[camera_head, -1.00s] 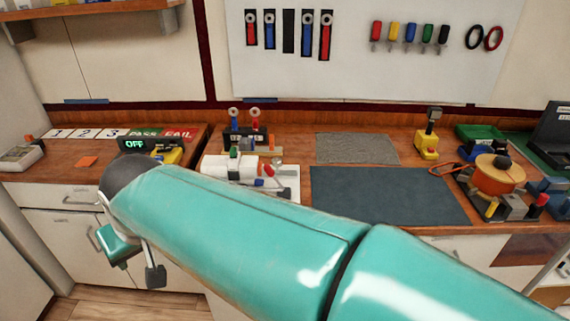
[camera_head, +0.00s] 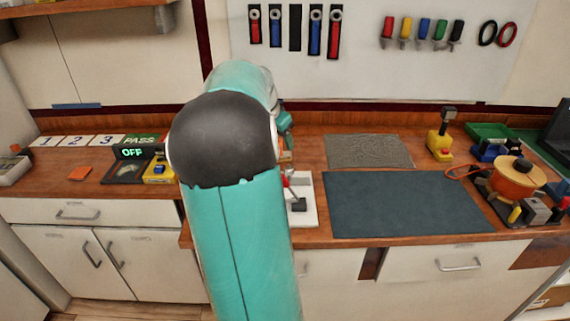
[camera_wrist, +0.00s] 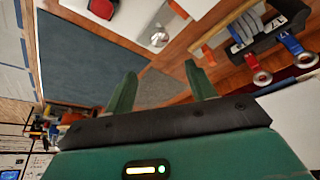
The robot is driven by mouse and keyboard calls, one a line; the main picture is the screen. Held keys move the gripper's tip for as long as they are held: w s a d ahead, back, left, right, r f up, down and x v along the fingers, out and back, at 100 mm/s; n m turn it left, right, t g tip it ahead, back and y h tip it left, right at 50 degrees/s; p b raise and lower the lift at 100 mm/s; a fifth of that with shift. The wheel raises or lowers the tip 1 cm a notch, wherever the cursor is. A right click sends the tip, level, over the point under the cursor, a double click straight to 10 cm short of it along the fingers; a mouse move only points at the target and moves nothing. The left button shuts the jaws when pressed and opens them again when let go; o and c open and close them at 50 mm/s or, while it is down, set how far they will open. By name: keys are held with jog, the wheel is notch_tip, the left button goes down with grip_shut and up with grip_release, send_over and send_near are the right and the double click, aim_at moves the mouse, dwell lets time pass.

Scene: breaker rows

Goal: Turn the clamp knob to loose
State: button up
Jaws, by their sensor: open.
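My gripper (camera_wrist: 162,86) is open, with two green fingers spread apart and nothing between them in the wrist view. The fixture on a white board (camera_wrist: 195,18) lies beyond the fingertips. A small round silver part (camera_wrist: 158,37) stands near its edge; I cannot tell whether it is the clamp knob. A red part (camera_wrist: 102,8) is cut off at the top. In the head view my arm covers most of the fixture; only the white board's right end (camera_head: 306,216) and a red-tipped lever (camera_head: 286,181) show. The knob's setting cannot be read.
A dark mat (camera_head: 400,204) and a grey mat (camera_head: 368,151) lie right of the fixture. A black rack (camera_wrist: 268,34) with red and blue ring-ended pieces is close to my gripper. An OFF display (camera_head: 132,153) stands left. An orange reel (camera_head: 514,178) is at right.

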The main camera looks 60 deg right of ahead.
aim_at(289, 167)
jog(key=x, duration=1.3)
jog(key=shift+a+f, duration=0.15)
jog(key=shift+a, duration=0.05)
jog(key=c, duration=1)
